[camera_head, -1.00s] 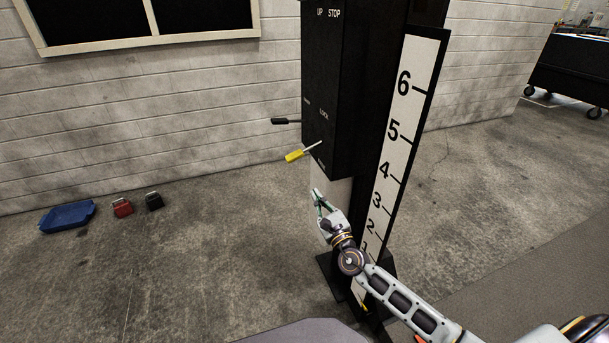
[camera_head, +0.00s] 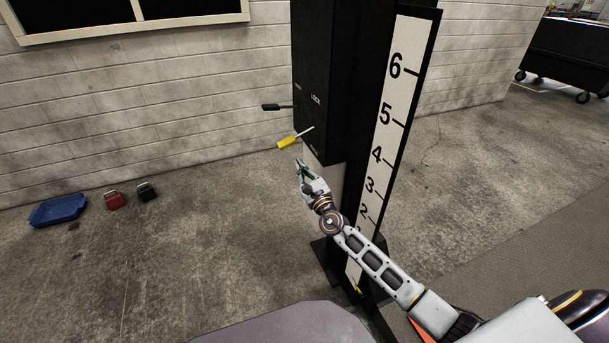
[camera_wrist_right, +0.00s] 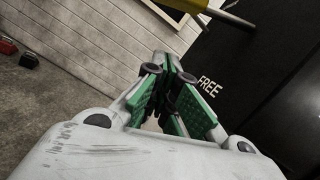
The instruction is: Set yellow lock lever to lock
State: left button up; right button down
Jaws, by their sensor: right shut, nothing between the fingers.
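The yellow lock lever (camera_head: 288,142) sticks out of the black control box (camera_head: 322,80), its yellow grip lower left of its metal shaft. The word LOCK shows on the box above it; a lower label is too small to read in the head view. My right gripper (camera_head: 301,163) is shut and empty, just below the yellow grip and apart from it. In the right wrist view the lever (camera_wrist_right: 207,4) crosses the top edge, beyond the green-padded fingers (camera_wrist_right: 172,75). The word FREE shows on the box to their right. My left gripper is out of view.
A black lever (camera_head: 277,107) sticks out of the box above the yellow one. A numbered scale board (camera_head: 390,140) stands right of the box, behind my right arm. A blue tray (camera_head: 58,210), a red item (camera_head: 115,200) and a black item (camera_head: 147,191) lie on the floor at left.

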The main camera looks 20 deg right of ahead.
aim_at(297, 136)
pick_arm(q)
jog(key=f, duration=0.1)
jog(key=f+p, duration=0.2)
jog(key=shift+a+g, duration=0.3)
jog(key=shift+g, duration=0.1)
pick_arm(e)
jog(key=w+r, duration=0.1)
jog(key=a+r, duration=0.1)
jog(key=r, duration=0.1)
jog(key=w+r, duration=0.1)
jog(key=shift+w+a+r, duration=0.2)
jog(key=shift+w+a, duration=0.15)
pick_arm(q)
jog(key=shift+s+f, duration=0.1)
pick_arm(e)
jog(key=shift+a+r, duration=0.15)
jog(key=shift+r, duration=0.05)
